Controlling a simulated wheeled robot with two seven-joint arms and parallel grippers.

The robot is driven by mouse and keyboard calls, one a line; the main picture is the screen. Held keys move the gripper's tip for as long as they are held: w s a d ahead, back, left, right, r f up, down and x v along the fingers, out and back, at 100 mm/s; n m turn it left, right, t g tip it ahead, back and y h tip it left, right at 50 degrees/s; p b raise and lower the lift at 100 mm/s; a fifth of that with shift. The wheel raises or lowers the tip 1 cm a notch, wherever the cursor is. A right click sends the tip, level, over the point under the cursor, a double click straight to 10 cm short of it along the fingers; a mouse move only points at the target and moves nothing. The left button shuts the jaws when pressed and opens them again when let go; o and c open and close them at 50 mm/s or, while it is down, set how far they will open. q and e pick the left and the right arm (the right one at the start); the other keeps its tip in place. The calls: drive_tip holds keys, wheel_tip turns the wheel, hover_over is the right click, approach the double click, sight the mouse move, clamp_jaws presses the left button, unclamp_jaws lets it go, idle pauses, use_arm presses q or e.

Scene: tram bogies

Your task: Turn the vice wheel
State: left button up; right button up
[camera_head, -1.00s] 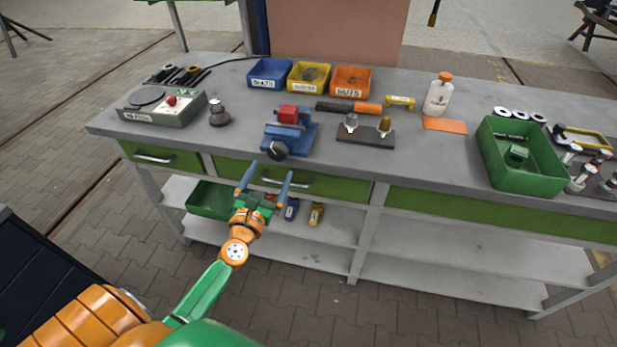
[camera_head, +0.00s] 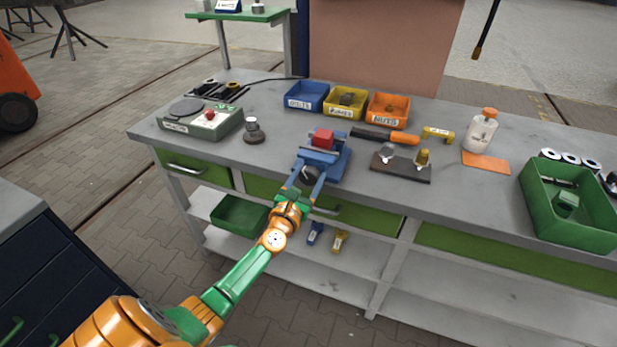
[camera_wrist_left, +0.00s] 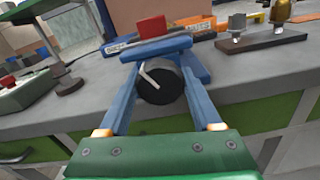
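The blue vice (camera_head: 328,160) stands at the front edge of the workbench with a red block (camera_head: 323,139) in its jaws. Its dark round wheel (camera_head: 309,175) faces me at the front of the vice. The wheel (camera_wrist_left: 158,84) also shows in the left wrist view, with a bent light-coloured handle across its face. My left gripper (camera_head: 305,183) is at the wheel, with its two blue fingers apart. In the left wrist view the wheel lies between and beyond the fingers (camera_wrist_left: 163,95); I cannot tell whether they touch it. My right gripper is out of view.
Bins (camera_head: 346,116) stand behind. A green crate (camera_head: 562,225) is at the right.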

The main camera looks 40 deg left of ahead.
use_arm(q)
drive_tip(key=c, duration=0.3)
drive_tip(key=shift+m, duration=0.3)
drive_tip(key=shift+c, duration=0.2)
